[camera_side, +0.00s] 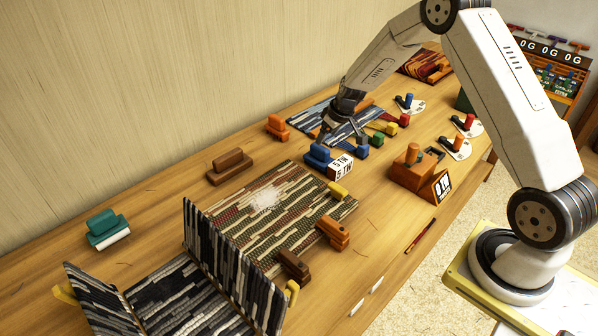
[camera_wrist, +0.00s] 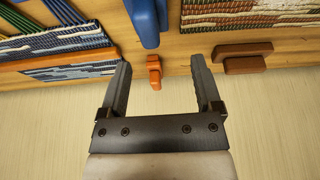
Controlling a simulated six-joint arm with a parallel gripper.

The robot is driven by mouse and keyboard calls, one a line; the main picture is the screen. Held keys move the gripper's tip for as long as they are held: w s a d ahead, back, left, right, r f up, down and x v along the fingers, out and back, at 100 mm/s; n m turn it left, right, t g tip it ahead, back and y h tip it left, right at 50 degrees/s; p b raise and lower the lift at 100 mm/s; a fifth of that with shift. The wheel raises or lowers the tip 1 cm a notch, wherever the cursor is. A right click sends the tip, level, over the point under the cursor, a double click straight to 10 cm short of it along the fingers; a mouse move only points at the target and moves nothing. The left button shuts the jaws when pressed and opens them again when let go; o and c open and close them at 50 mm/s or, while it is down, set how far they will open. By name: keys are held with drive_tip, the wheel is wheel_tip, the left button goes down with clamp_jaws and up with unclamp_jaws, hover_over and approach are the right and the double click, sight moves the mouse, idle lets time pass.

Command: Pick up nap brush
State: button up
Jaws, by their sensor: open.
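A teal block with a white lower layer (camera_side: 108,230), brush-like in shape, lies at the left of the table by the wall; I cannot be sure it is the nap brush. It is not seen in the wrist view. My gripper (camera_side: 326,136) is far to its right, above the blue-striped weaving by a blue block (camera_side: 318,157). In the wrist view my gripper (camera_wrist: 159,62) is open, its fingers apart. A small orange block (camera_wrist: 153,70) appears between the fingers, not visibly held. The blue block (camera_wrist: 146,20) shows beyond it.
A brown block (camera_side: 229,166) and an orange block (camera_side: 277,127) lie along the wall. A patterned rug (camera_side: 290,200) covers the middle, with a striped upright panel (camera_side: 225,265) at its left. An orange-brown box (camera_side: 411,170) stands right of the rug.

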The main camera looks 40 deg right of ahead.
sight(321, 147)
drive_tip(key=shift+w+d+f, duration=0.5)
drive_tip(key=shift+d+f, duration=0.25)
drive_tip(key=shift+d, duration=0.15)
drive_tip(key=shift+x, duration=1.3)
drive_tip(key=shift+x, duration=2.6)
clamp_jaws()
